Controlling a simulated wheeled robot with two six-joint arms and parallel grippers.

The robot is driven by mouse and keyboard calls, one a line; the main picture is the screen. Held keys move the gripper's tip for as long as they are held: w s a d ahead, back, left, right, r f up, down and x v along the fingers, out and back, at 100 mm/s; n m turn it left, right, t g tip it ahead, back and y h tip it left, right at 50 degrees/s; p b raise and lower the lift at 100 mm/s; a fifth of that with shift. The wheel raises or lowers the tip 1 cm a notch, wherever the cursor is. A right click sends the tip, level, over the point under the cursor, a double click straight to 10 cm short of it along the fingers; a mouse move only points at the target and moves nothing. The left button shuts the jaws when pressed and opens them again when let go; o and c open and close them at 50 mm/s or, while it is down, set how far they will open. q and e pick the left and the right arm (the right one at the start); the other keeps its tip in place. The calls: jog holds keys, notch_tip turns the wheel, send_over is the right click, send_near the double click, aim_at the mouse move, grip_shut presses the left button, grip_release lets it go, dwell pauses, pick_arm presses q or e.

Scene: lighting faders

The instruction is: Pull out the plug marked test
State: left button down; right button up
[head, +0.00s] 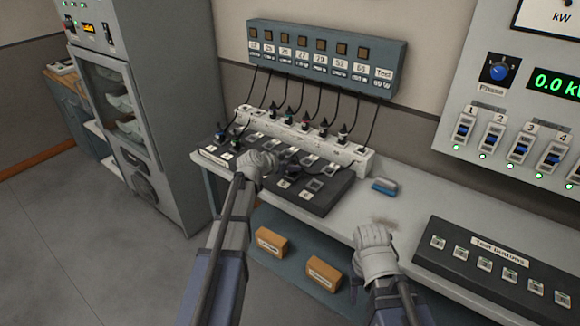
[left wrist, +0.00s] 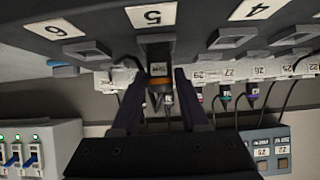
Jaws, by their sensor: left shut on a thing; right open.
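The "Test" label (head: 383,73) is at the right end of the grey wall box (head: 330,55), with a dark cord running down from it. My left gripper (head: 290,172) is over the black numbered panel (head: 318,204). In the left wrist view its two fingers (left wrist: 160,98) are shut on a dark plug (left wrist: 158,72) with an orange band, beside the number 5 socket. The plug's small label is unreadable, and I cannot tell whether it is fully seated. My right gripper (head: 377,226) is open and empty over the bench front.
Several corded plugs stand along the white socket strip (head: 355,155) behind the panel. A blue block (head: 384,186) lies on the bench. The test buttons panel (head: 490,262) is at right; orange boxes (head: 271,241) sit on the shelf below. A grey cabinet (head: 150,110) stands left.

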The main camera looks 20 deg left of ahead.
pick_arm(q)
jog(key=shift+r+p, duration=2.2)
jog(key=shift+r, duration=0.05)
